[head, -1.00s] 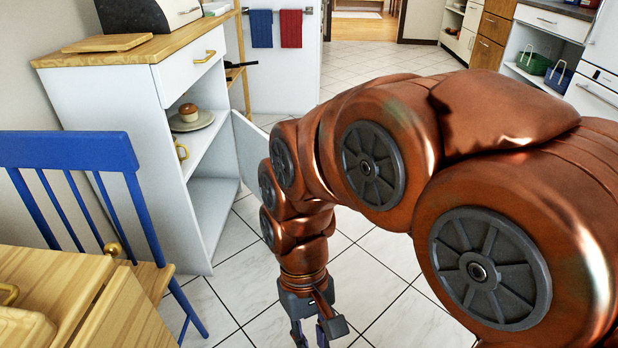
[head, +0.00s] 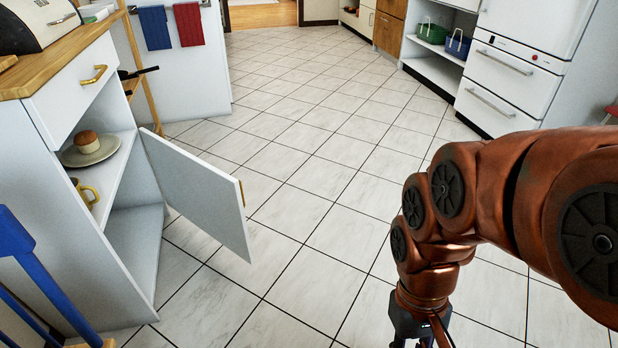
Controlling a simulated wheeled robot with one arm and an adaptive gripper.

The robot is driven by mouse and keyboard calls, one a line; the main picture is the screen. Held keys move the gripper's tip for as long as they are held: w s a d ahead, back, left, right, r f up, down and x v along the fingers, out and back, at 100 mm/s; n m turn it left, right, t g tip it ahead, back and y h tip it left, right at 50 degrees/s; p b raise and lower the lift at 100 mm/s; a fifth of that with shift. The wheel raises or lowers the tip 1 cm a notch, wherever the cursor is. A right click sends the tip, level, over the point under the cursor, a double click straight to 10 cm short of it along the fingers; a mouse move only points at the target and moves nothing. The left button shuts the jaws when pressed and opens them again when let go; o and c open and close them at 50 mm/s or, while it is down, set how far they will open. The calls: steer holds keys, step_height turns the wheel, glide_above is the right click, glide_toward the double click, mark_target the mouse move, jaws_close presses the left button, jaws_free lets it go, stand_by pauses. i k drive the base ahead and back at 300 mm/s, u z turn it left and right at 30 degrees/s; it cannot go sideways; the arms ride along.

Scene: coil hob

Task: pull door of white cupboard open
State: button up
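The white cupboard (head: 75,150) stands at the left of the head view under a wooden top. Its white door (head: 197,190) stands wide open, swung out to the right over the floor, with a brass handle (head: 242,193) on its free edge.
A blue chair (head: 22,250) is at the lower left. White appliances (head: 510,75) and open shelves with green and blue baskets (head: 457,43) stand at the upper right. Towels (head: 188,24) hang at the back left. The tiled floor (head: 330,150) between is clear.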

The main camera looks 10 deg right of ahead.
mark_target(211, 199)
steer(key=z, duration=0.4)
steer(key=i, duration=0.9)
steer(key=u, duration=2.5)
steer(key=i, duration=0.5)
